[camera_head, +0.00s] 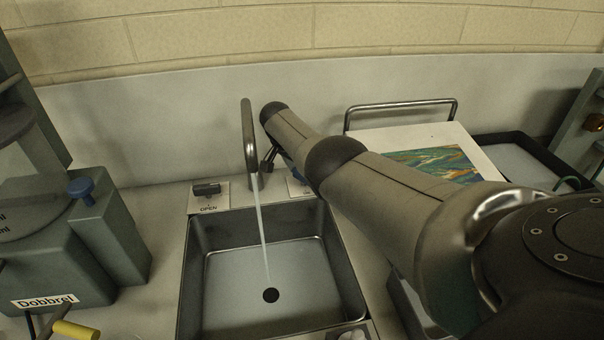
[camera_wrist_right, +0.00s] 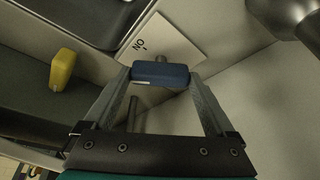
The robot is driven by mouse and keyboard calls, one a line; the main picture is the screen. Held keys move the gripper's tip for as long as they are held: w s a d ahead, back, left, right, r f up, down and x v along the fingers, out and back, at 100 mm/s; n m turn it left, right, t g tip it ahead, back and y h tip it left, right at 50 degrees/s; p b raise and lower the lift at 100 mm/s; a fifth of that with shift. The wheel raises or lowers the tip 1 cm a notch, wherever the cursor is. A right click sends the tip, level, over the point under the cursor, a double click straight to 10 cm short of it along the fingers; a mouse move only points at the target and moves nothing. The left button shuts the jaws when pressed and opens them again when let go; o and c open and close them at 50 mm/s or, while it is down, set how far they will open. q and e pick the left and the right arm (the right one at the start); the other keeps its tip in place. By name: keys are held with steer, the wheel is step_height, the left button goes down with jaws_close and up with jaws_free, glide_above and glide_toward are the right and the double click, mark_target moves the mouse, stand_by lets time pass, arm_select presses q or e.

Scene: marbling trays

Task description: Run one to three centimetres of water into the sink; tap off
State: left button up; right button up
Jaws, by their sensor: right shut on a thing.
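The steel sink (camera_head: 341,262) is in the lower middle of the head view. A dark lever (camera_head: 207,189) sits on a plate marked OPEN behind the sink's left side. My right gripper (camera_wrist_right: 162,82) is shut on a blue tap handle (camera_wrist_right: 160,72) beside a plate marked ON. In the head view my right arm covers most of that handle. My left gripper is out of view.
A grey machine (camera_head: 85,245) labelled Dobbrel with a blue knob stands left of the sink. A white board with a marbled print (camera_head: 435,163) and a black-rimmed tray (camera_head: 520,140) lie to the right. A yellow block (camera_wrist_right: 63,70) shows in the wrist view.

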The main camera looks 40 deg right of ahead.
steer(key=o, duration=1.1)
steer(key=shift+c, duration=0.2)
steer(key=shift+r, duration=0.1)
steer(key=shift+a+r+p, duration=0.25)
steer(key=shift+r+p, duration=0.35)
steer(key=shift+p, duration=0.1)
steer(key=p+v, duration=0.3)
steer(key=v, duration=0.3)
steer(key=shift+p, duration=0.4)
